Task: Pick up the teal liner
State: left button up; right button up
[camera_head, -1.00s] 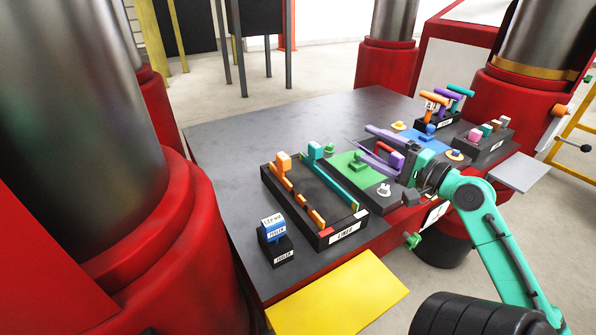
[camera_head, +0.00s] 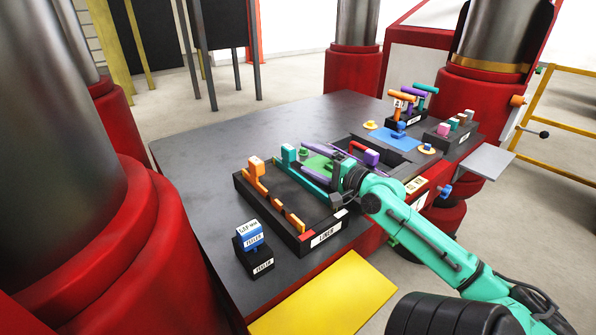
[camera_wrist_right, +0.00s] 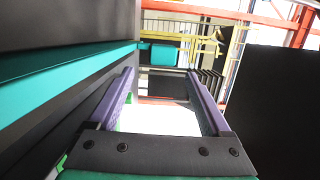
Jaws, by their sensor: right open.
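The teal liner (camera_head: 288,154) is a long thin bar with an upright block at its far end. It lies along the right side of the black liner tray (camera_head: 243,192). My right gripper (camera_head: 314,161) is open, with two purple fingers, low beside the liner on its right. The near part of the liner is partly hidden by the gripper and arm. In the right wrist view the liner's bar (camera_wrist_right: 60,85) runs along the left, outside the fingers (camera_wrist_right: 160,80), and a teal block (camera_wrist_right: 164,54) shows beyond the fingertips. Nothing is between the fingers. My left gripper is out of view.
An orange liner (camera_head: 257,172) lies along the tray's left side. A blue feeler block (camera_head: 250,236) stands at front left. A blue mat (camera_head: 395,138) and handled tools (camera_head: 404,96) stand further right. The left tabletop is clear.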

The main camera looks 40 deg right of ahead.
aim_at(294, 152)
jog(key=w+p, duration=0.2)
jog(key=w, duration=0.1)
jog(key=w+a+r+p, duration=0.1)
jog(key=p, duration=0.1)
jog(key=shift+w, duration=0.25)
jog(key=shift+w+f, duration=0.4)
jog(key=shift+w, duration=0.05)
jog(key=shift+s, duration=0.1)
grip_shut()
jog(key=shift+r, duration=0.15)
dwell(0.4)
